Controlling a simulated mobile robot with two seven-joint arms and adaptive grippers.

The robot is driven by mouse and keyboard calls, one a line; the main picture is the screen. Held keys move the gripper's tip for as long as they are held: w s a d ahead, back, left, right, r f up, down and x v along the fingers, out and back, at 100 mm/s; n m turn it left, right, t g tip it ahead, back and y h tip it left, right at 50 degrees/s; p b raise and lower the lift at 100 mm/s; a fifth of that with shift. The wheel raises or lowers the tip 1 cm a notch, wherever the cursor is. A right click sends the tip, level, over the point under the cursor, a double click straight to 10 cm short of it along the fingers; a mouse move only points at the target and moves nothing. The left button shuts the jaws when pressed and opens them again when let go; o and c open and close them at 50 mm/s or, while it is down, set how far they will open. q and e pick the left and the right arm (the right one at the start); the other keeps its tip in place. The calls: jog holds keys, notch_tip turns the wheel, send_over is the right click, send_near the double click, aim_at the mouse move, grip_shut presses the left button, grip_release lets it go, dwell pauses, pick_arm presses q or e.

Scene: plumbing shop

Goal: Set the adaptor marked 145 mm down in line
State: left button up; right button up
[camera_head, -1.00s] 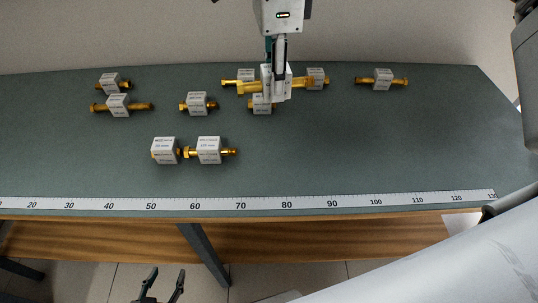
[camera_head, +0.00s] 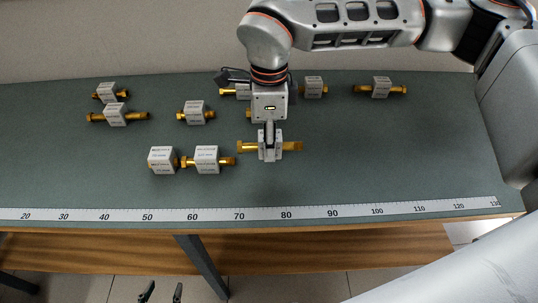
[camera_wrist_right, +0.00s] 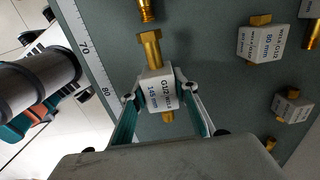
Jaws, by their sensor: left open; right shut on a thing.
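The adaptor marked 145 mm (camera_wrist_right: 153,50) is a brass fitting with a white label block, held in my right gripper (camera_wrist_right: 160,97). In the head view the right gripper (camera_head: 269,156) is shut around the block of this adaptor (camera_head: 291,146), with brass showing on both sides. Whether it touches the mat I cannot tell. Two adaptors stand in a row to its left: a short one (camera_head: 161,160) and a longer one (camera_head: 206,159), whose threaded end points toward the held adaptor's hex end. A small gap shows between them. My left gripper (camera_head: 162,292) is open and empty below the bench edge.
Several other labelled adaptors, such as this one (camera_head: 115,116) and one at the back right (camera_head: 381,87), lie toward the back. One marked 80 mm (camera_wrist_right: 262,42) shows in the wrist view. A ruler (camera_head: 330,207) runs along the front edge. The mat right of the row is clear.

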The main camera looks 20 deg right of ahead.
aim_at(269, 166)
jog(key=shift+f, duration=2.25)
jog(key=shift+f, duration=0.1)
jog(key=shift+f, duration=0.1)
jog(key=o, duration=1.2)
notch_tip(269, 166, up, 12)
jog(key=shift+r, duration=0.2)
jog(key=shift+s, duration=0.1)
